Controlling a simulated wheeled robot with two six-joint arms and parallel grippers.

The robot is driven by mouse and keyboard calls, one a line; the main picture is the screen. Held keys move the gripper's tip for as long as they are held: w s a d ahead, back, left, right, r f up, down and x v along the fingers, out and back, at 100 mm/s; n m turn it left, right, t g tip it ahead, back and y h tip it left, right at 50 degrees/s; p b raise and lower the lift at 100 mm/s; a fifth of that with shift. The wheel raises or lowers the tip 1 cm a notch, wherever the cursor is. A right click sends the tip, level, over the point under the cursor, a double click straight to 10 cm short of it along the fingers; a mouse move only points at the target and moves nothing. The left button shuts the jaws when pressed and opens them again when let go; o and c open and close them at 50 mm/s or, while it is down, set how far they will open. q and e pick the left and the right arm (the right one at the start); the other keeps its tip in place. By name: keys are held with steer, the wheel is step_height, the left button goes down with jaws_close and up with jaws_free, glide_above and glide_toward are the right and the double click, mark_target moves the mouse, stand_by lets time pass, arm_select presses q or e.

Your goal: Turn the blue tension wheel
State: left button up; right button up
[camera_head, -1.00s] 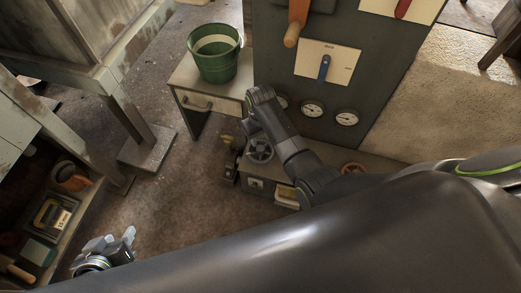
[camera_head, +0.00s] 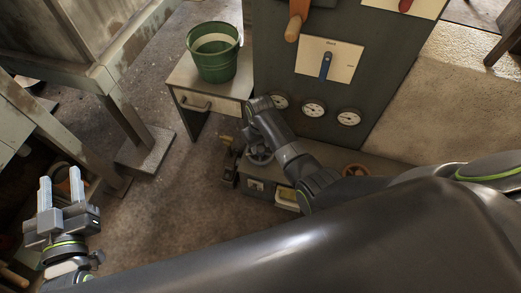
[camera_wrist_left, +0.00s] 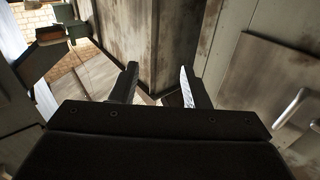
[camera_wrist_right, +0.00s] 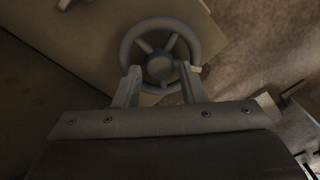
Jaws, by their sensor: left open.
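A grey-looking spoked wheel (camera_wrist_right: 160,68) fills the upper middle of the right wrist view; its blue colour does not show clearly. In the head view the wheel (camera_head: 260,157) sits low by the control cabinet, partly hidden by my right arm. My right gripper (camera_wrist_right: 159,78) has its fingers apart at the wheel's near rim, and nothing is clearly clamped between them. Whether they touch the rim I cannot tell. Its fingertips are hidden in the head view. My left gripper (camera_head: 61,183) is open and empty at the far left, fingers pointing up; it also shows in the left wrist view (camera_wrist_left: 158,80).
The grey cabinet (camera_head: 372,110) carries gauges (camera_head: 313,108) and levers. An orange-brown wheel (camera_head: 355,170) lies to the right. A green bucket (camera_head: 217,62) stands on a small drawer table (camera_head: 185,80). A worn metal frame and shelf are at left. The floor between is clear.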

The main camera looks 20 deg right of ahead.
mark_target(261, 148)
step_height(261, 148, down, 3)
steer(key=shift+f+b, duration=0.2)
steer(key=shift+b, duration=0.65)
arm_select(q)
steer(key=s+d+r+m+t+h, duration=0.2)
steer(key=s+r+m+t, duration=0.1)
steer(key=r+t, duration=0.5)
steer(key=shift+s+r, duration=0.3)
steer(key=shift+r, duration=1.55)
arm_select(e)
steer(key=shift+f, duration=0.1)
